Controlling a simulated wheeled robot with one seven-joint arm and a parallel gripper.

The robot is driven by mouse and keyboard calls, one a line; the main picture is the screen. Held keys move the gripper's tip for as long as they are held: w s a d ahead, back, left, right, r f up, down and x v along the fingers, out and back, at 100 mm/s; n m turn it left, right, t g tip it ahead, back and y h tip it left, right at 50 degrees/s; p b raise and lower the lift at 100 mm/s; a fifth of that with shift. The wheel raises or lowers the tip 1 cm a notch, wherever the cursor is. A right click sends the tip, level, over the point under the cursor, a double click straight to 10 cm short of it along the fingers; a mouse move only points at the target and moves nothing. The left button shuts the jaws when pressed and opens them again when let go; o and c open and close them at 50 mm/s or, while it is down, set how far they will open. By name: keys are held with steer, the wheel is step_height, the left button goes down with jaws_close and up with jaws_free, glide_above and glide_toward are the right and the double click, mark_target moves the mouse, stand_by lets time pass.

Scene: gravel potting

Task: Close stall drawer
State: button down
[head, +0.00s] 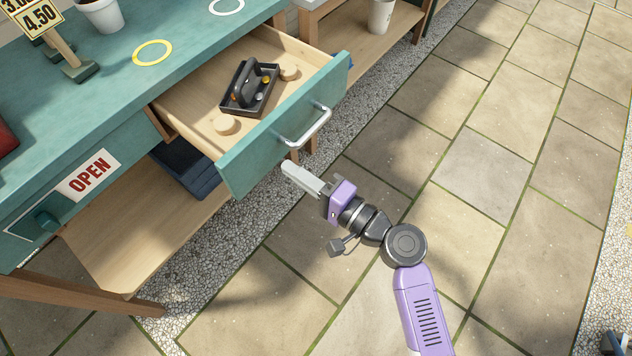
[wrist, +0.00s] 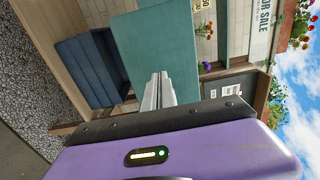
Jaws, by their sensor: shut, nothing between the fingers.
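The stall drawer (head: 262,150) is pulled well out of the teal stall. It has a teal front and a silver bar handle (head: 308,127). Inside it lie a black caddy (head: 249,88) with small items in it and two round wooden pieces (head: 224,124). My gripper (head: 288,168) is shut and empty, just in front of the drawer front and left of the handle. In the wrist view the shut fingers (wrist: 158,90) point at the teal drawer front (wrist: 165,50). I cannot tell whether the fingertips touch it.
The stall counter (head: 110,85) carries a yellow ring (head: 152,53), a white ring and a price sign (head: 50,30). An OPEN sign (head: 88,176) hangs at left. Paved floor (head: 480,160) to the right is clear.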

mark_target(200, 108)
steer(key=shift+x, duration=2.1)
steer(key=shift+a, duration=0.1)
steer(key=b+x, duration=1)
steer(key=x, duration=1.3)
steer(key=shift+w+a+f, duration=0.1)
steer(key=shift+w+a, duration=0.05)
steer(key=shift+w, duration=0.05)
steer(key=shift+w+a+b, duration=0.35)
steer(key=shift+a+b, duration=0.1)
steer(key=shift+b, duration=0.05)
steer(key=shift+w+r, duration=0.1)
steer(key=shift+r, duration=0.25)
steer(key=shift+a, duration=0.1)
steer(key=shift+f, duration=0.1)
